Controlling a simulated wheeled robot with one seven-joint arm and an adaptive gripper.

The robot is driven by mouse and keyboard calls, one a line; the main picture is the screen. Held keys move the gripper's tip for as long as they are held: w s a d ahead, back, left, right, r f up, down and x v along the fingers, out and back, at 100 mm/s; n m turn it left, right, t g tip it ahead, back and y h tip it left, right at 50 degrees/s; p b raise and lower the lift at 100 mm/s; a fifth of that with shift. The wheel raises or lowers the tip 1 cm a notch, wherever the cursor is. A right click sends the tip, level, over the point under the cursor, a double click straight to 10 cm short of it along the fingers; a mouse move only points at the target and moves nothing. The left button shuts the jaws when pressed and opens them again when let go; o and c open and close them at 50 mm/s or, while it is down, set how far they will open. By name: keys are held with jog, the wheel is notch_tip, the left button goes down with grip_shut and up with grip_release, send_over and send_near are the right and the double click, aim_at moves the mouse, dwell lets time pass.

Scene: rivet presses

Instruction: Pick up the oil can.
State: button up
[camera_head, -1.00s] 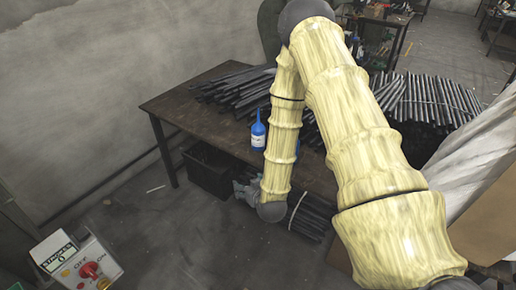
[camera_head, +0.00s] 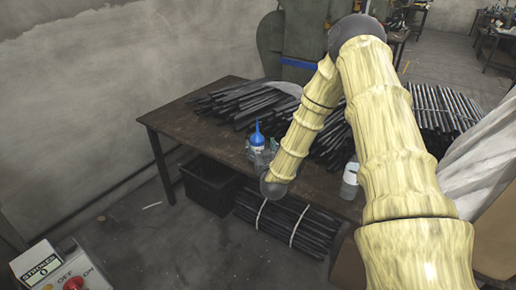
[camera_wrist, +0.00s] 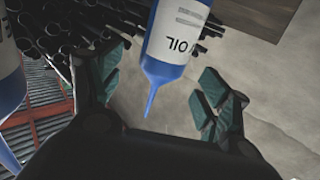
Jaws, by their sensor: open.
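The oil can (camera_head: 257,144) is a blue bottle with a pale label and a thin pointed spout, standing upright on the dark worktable (camera_head: 186,119) near its front edge. In the wrist view, the oil can (camera_wrist: 179,35) appears inverted, its "OIL" label readable and its spout pointing down the picture. My gripper (camera_wrist: 160,78) is open, with its teal finger pads spread on either side of the can in that view. In the head view, my gripper (camera_head: 260,157) is at the can's lower front and hides part of it. I cannot tell whether the pads touch it.
Dark rods (camera_head: 235,103) lie piled behind the can. A pale bottle (camera_head: 350,181) stands to the right, partly behind my arm. A blue bottle (camera_wrist: 9,65) shows at the wrist view's left edge. A black crate (camera_head: 210,185) and bundled rods (camera_head: 287,224) sit below.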

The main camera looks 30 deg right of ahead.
aim_at(259, 146)
jog(key=w, duration=0.1)
jog(key=w+d, duration=0.1)
jog(key=w+f, duration=0.1)
jog(key=w, duration=0.1)
jog(key=shift+w+d+f+p, duration=0.1)
jog(key=shift+d+p, duration=0.2)
jog(key=shift+w+d, duration=0.1)
jog(key=shift+w, duration=0.25)
jog(key=c, duration=1.3)
